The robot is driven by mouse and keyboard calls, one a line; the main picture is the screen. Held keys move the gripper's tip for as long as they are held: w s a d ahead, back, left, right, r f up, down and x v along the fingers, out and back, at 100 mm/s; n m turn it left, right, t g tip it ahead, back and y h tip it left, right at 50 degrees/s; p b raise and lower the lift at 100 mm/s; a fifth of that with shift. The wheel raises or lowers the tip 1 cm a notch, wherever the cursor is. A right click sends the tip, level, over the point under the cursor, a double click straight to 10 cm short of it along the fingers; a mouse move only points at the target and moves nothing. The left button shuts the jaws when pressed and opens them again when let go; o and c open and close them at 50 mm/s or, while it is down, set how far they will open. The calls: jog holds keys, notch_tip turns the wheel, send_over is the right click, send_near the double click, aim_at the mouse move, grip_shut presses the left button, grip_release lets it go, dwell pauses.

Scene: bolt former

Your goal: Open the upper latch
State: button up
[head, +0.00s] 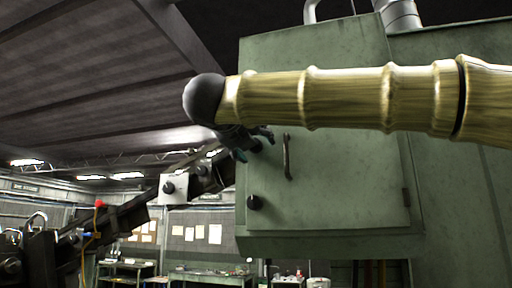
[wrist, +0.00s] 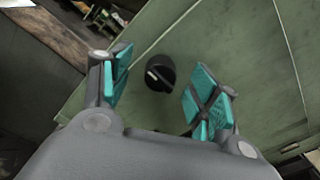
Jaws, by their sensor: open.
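The upper latch (wrist: 160,73) is a round black knob with a pale mark, on the green cabinet door (head: 340,185). In the wrist view it sits between the two teal-padded fingers of my gripper (wrist: 158,86), with visible gaps on both sides. In the head view my gripper (head: 253,143) is at the door's upper left edge and largely covers this latch. The gripper is open and holds nothing. The lower latch (head: 254,202) is a similar black knob farther down the door's left edge.
A vertical bar handle (head: 287,157) stands on the door just right of my gripper. My yellowish arm crosses the top of the head view in front of the cabinet. Workbenches (head: 125,270) stand far back at the lower left.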

grip_shut()
